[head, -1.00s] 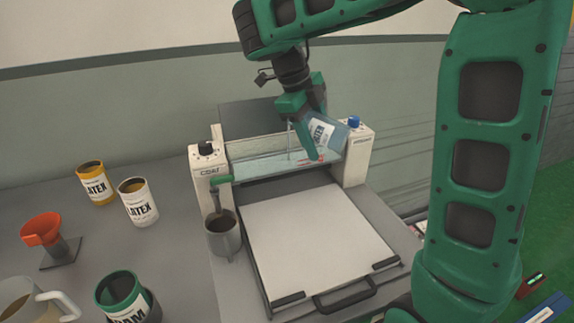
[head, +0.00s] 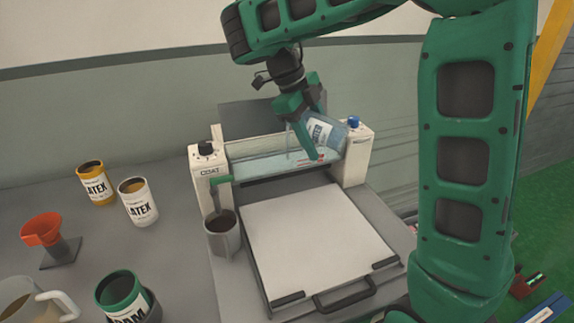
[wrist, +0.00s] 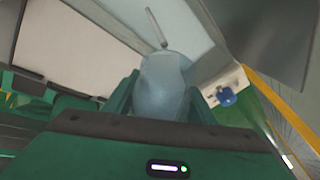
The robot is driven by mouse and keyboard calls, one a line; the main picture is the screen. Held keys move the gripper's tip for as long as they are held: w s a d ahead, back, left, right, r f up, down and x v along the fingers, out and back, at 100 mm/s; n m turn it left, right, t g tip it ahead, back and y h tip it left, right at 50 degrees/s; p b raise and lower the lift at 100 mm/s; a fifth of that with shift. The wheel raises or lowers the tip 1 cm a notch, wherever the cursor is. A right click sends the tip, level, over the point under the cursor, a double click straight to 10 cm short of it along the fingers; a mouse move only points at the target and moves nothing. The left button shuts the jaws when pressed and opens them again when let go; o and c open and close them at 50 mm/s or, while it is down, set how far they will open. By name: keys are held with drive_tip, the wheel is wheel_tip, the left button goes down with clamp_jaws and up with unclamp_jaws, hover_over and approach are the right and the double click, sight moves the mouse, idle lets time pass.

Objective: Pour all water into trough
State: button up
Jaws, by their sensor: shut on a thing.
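The container is tipped to the left above the trough (head: 250,172) of the coating machine. A thin pale stream falls from its mouth into the trough, where pale blue liquid lies along the length. In the wrist view the container (wrist: 165,88) sits between the fingers, with the stream beyond its mouth. How much water is left inside cannot be told.
A white board (head: 315,235) lies in front of the trough. A grey cup (head: 222,240) hangs under the green spout at left. A yellow tin (head: 95,186), a white LATEX tin (head: 139,207), an orange funnel (head: 42,230) and a green tin (head: 122,298) stand at left.

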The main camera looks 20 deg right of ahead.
drive_tip(key=shift+s+r+g+h, duration=0.1)
drive_tip(key=shift+r+g+h, duration=0.4)
drive_tip(key=shift+r+g, duration=0.1)
idle(1.6)
drive_tip(key=shift+g+h, duration=0.4)
drive_tip(key=shift+g, duration=0.1)
idle(1.4)
drive_tip(key=shift+d+r+h, duration=0.1)
drive_tip(key=shift+r+h, duration=0.1)
drive_tip(key=shift+h, duration=0.1)
idle(0.5)
drive_tip(key=shift+d+f+y, duration=0.1)
drive_tip(key=shift+f+y, duration=0.2)
drive_tip(key=shift+y, duration=0.2)
drive_tip(key=shift+f, duration=0.1)
drive_tip(key=shift+t, duration=0.3)
drive_tip(key=shift+b, duration=0.3)
drive_tip(key=shift+f+t+y+b, duration=0.2)
drive_tip(key=shift+t+y+b, duration=0.1)
drive_tip(key=shift+y+b, duration=0.15)
drive_tip(key=shift+f+t+y+b, duration=0.2)
drive_tip(key=shift+t+y+b, duration=0.2)
drive_tip(key=shift+t, duration=0.1)
